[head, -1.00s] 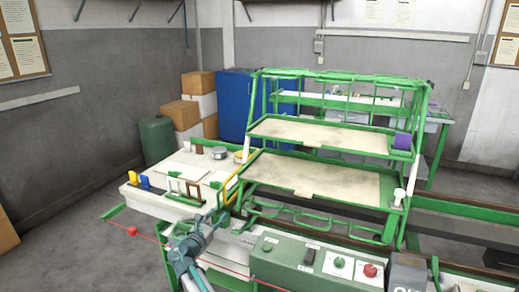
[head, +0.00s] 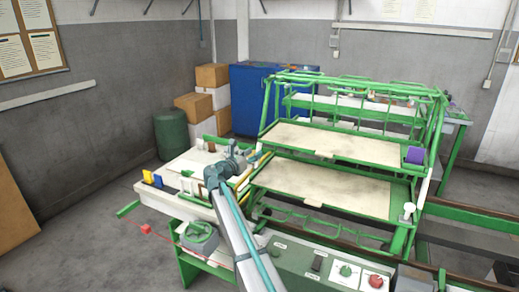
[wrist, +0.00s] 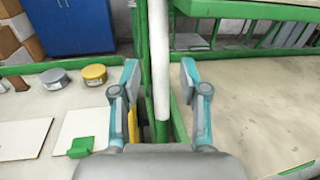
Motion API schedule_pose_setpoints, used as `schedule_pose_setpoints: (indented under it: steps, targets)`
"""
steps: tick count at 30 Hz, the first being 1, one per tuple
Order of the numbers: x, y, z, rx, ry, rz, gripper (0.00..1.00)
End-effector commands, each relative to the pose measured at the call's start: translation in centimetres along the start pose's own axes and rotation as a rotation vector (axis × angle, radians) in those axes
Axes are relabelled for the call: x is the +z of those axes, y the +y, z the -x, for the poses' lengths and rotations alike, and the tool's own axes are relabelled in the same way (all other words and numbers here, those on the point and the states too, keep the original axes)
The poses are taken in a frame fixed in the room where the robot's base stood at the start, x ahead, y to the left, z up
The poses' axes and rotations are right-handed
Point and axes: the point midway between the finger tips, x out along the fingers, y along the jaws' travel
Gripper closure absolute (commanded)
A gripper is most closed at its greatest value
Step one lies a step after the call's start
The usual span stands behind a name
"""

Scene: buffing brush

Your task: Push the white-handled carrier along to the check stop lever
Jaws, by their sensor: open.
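The carrier (head: 335,146) is a tall green frame with two beige shelves, in the middle and right of the head view. In the wrist view a white upright handle (wrist: 159,75) on green framing stands between my fingertips in the picture. My gripper (wrist: 159,68) is open, one finger on each side of that handle. I cannot tell whether either finger touches it. In the head view my arm reaches to the carrier's left side, and my gripper is partly hidden behind the wrist. I cannot make out the check stop lever for certain.
A white bench (head: 165,200) with a yellow block and a blue block lies left of the carrier. In the wrist view a grey tin (wrist: 55,77) and a yellow tin (wrist: 94,75) stand there. A control box (head: 330,265) with knobs is in front. A purple block (head: 414,155) sits on the upper shelf.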

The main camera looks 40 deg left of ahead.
Motion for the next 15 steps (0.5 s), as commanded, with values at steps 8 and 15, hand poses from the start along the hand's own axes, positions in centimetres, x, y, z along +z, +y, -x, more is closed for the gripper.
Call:
schedule_pose_setpoints:
  steps: [8, 15]
  targets:
    - [0.1, 0.1, -3.5, 0.000, 0.000, 0.000, 0.56]
    - [0.0, 0.0, -4.1, 0.000, 0.000, -0.001, 0.56]
